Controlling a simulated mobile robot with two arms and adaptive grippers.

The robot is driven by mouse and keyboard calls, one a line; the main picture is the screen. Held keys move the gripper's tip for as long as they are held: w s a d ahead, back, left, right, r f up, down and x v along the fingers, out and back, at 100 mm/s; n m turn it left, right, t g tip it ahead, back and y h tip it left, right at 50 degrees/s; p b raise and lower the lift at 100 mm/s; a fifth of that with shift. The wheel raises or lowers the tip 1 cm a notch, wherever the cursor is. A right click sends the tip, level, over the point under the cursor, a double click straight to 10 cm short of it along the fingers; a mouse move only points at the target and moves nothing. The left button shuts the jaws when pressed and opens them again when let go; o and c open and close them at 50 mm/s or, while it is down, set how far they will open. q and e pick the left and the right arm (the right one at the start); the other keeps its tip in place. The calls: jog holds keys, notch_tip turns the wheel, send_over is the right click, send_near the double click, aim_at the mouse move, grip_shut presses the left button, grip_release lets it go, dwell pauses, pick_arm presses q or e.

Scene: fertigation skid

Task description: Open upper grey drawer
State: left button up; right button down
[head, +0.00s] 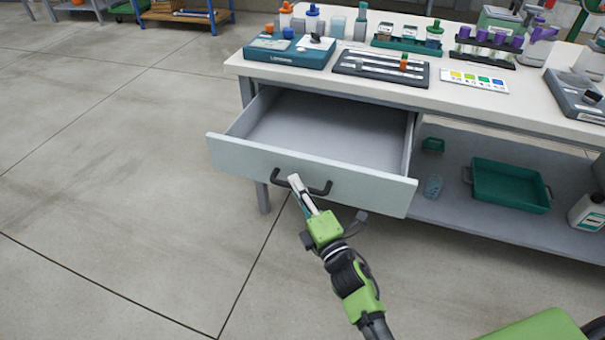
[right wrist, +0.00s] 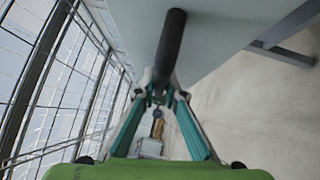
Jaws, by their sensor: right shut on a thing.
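The upper grey drawer (head: 312,170) is pulled well out from under the white bench top in the head view, and its inside is empty. A dark bar handle (head: 322,190) runs across the middle of its front. My right gripper (head: 296,182) is shut on the handle, towards its left part. In the right wrist view the two fingers (right wrist: 160,88) close around the dark handle bar (right wrist: 170,45), with the pale drawer front behind it. My left gripper is not in view.
The white bench top (head: 450,97) carries bottles, a teal scale, racks and instruments. A lower shelf (head: 465,222) holds a green tray (head: 508,185) and a white bottle (head: 588,212), right of the drawer. The concrete floor in front and to the left is clear.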

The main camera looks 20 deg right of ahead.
jog(key=shift+s+a, duration=0.2)
jog(key=shift+s, duration=0.15)
jog(key=c, duration=2.1)
grip_release()
jog(key=v, duration=1.2)
